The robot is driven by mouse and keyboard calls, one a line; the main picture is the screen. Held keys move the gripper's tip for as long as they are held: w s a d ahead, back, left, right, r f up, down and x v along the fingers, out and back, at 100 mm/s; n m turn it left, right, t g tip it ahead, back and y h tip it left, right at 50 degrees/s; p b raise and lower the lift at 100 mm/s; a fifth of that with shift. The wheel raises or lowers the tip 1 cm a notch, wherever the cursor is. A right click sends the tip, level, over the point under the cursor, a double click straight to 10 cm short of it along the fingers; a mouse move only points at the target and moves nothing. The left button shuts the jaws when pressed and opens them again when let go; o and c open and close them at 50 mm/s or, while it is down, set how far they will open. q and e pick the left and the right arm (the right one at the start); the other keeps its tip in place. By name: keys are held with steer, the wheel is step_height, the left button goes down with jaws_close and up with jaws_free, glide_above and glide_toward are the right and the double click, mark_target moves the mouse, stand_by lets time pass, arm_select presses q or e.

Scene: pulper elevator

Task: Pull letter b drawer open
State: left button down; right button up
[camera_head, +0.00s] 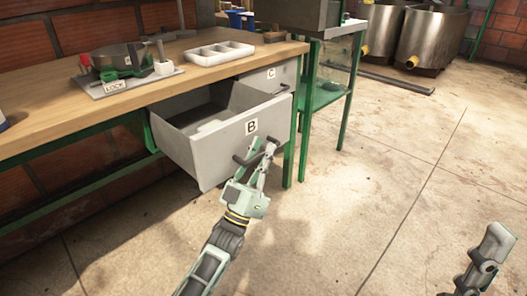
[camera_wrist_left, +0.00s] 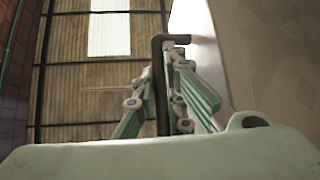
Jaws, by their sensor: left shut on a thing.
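The letter B drawer (camera_head: 217,150) is a grey box under the wooden bench, pulled well out, with a white B label on its front. Something pale lies inside it. My left gripper (camera_head: 262,155) is in front of the drawer and shut on its dark handle (camera_head: 245,160). In the left wrist view the handle (camera_wrist_left: 163,80) stands between the two fingers of the gripper (camera_wrist_left: 158,100). The drawer front's pale face shows beside it. My right arm shows in part at the lower right of the head view, but its fingers cannot be made out.
The letter C drawer (camera_head: 270,77) is shut beside drawer B. The bench (camera_head: 60,95) holds a white tray (camera_head: 218,53) and a green device with a LOCK label (camera_head: 120,68). A green stand (camera_head: 328,90) is at its right. Open floor (camera_head: 400,180) lies to the right.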

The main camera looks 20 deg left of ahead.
arm_select(q)
steer(key=c, duration=2.1)
jaws_free()
steer(key=v, duration=1.2)
